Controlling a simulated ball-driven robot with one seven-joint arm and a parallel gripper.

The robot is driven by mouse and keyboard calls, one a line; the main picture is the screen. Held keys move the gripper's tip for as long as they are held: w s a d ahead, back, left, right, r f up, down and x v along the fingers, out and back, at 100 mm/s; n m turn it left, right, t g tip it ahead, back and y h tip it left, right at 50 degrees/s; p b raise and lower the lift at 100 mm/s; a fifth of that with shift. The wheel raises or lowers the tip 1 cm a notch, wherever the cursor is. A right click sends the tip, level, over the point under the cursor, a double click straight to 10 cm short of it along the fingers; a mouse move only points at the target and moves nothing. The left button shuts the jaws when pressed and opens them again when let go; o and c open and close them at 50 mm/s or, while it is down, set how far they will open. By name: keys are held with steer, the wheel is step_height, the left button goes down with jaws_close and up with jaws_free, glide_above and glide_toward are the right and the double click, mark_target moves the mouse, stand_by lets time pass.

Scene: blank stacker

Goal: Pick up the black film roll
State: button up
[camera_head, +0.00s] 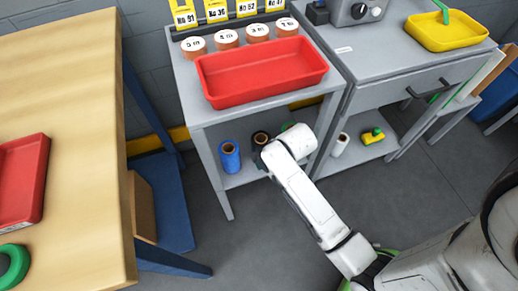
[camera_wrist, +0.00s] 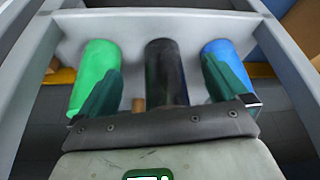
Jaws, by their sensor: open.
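The black film roll (camera_wrist: 166,72) stands in the middle of a row of three rolls in the wrist view. In the head view, the black film roll (camera_head: 261,138) shows only in part behind my white arm. My gripper (camera_wrist: 162,75) is open, with its dark green fingers on either side of the black roll's line, and nothing is held. I cannot tell how far the fingertips are from the roll. In the head view the fingers are hidden behind my arm.
A blue roll (camera_head: 230,157) and a green roll (camera_wrist: 97,72) flank the black one closely on the low shelf. A red tray (camera_head: 262,70) sits on the tabletop above. A white roll (camera_head: 340,144) and a yellow-green item (camera_head: 373,135) lie under the neighbouring table.

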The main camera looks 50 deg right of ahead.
mark_target(261, 145)
steer(key=w+d, duration=0.1)
steer(key=w, duration=0.1)
steer(key=w+b, duration=0.1)
steer(key=w, duration=0.1)
steer(key=w+d, duration=0.1)
steer(key=w, duration=0.1)
steer(key=shift+w+d+f, duration=0.15)
steer(key=shift+d, duration=0.15)
steer(key=shift+b+x, duration=0.55)
steer(key=shift+x, duration=0.75)
steer(key=shift+a, duration=0.1)
steer(key=c, duration=1.3)
steer(key=shift+c, duration=0.2)
